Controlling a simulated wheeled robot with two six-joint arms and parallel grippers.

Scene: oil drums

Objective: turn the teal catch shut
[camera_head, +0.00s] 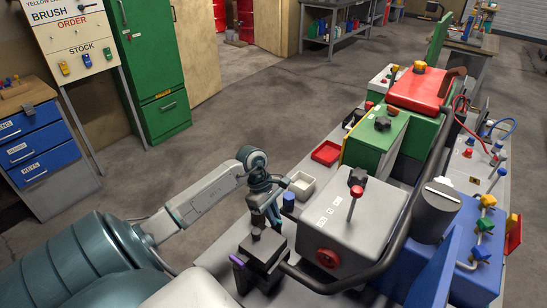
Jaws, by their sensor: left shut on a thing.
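My left gripper (265,212) points down over a dark grey box (263,268) at the near end of the bench. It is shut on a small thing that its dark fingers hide. A dark upright post stands on the box's top just below the fingers, and a purple lever (238,261) sticks out at its left side. I cannot make out the teal catch; no clearly teal part shows near the fingers. My right gripper is not in view.
Right of the gripper is a grey box with a red-stemmed lever (355,195) and a red handwheel (327,258). A dark bent pipe (330,283) runs along the front.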

